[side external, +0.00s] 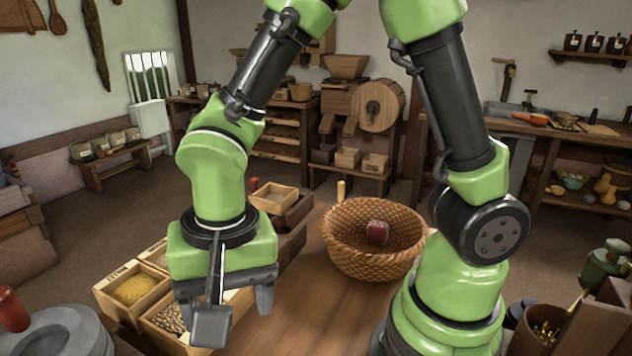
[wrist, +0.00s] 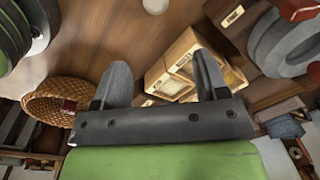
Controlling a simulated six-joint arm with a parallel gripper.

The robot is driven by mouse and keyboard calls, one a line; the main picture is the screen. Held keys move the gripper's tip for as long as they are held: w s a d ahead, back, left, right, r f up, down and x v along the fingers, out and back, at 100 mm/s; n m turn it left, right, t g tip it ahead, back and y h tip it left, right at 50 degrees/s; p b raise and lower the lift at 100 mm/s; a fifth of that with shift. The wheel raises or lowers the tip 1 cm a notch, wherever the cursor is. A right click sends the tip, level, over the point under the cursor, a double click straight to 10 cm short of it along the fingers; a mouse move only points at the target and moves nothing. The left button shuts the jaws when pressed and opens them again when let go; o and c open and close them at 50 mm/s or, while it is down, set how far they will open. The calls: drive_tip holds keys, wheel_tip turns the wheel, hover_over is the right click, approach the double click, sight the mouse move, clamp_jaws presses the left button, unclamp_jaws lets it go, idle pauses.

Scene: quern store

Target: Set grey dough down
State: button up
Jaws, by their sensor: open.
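My gripper (side external: 226,306) is over the left part of the wooden table, its jaws apart. In the wrist view the two grey fingers of my gripper (wrist: 161,75) stand wide apart with nothing between them. No grey dough can be made out for certain. A pale rounded thing (wrist: 155,5) is cut off by the top edge of the wrist view, apart from the fingers; I cannot tell whether it is the dough.
A woven basket (side external: 350,259) holding a dark red block (side external: 377,232) stands right of my gripper. Wooden boxes of grain (side external: 133,290) lie below and left of it. A round grey quern stone (side external: 58,332) is at far left. The table between gripper and basket looks clear.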

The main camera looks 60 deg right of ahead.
drive_tip(key=s+d+r+n+t, duration=0.2)
drive_tip(key=s+d+r+t, duration=0.1)
drive_tip(key=r, duration=0.4)
drive_tip(key=s+d+r+n+t+y, duration=0.1)
drive_tip(key=s+d+r+n+t, duration=0.1)
drive_tip(key=d+r, duration=0.5)
drive_tip(key=s+t, duration=0.1)
drive_tip(key=s, duration=0.1)
drive_tip(key=shift+s+d+r+t, duration=0.3)
drive_tip(key=shift+s+d+r, duration=0.05)
drive_tip(key=shift+d, duration=0.05)
